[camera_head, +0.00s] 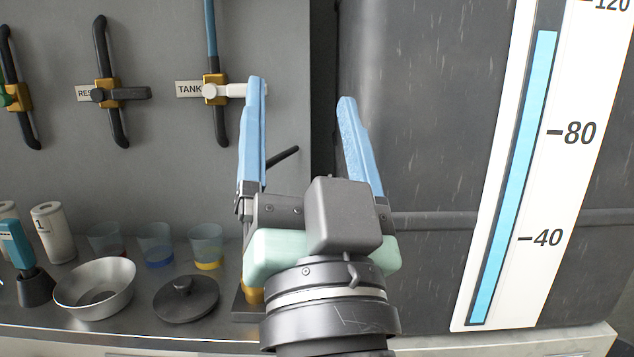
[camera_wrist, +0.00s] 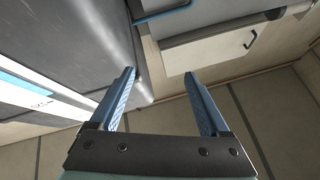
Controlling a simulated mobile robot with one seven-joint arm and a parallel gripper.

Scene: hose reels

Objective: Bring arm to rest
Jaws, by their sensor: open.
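My gripper (camera_head: 303,90) is open and empty, with its two blue fingers spread apart and pointing up in the head view. It stands in front of the wall and the dark tank, above the counter. In the head view its left finger overlaps the white handle of the TANK valve (camera_head: 213,90); I cannot tell whether they touch. In the wrist view my gripper (camera_wrist: 158,72) has nothing between its fingers, only floor and a pale cabinet beyond.
A grey tank (camera_head: 425,120) with a level gauge (camera_head: 515,170) stands at the right. The counter holds a metal bowl (camera_head: 95,288), a black lid (camera_head: 187,299), several cups, white canisters (camera_head: 52,232) and a blue-handled tool (camera_head: 17,243). More valves (camera_head: 107,94) hang on the wall.

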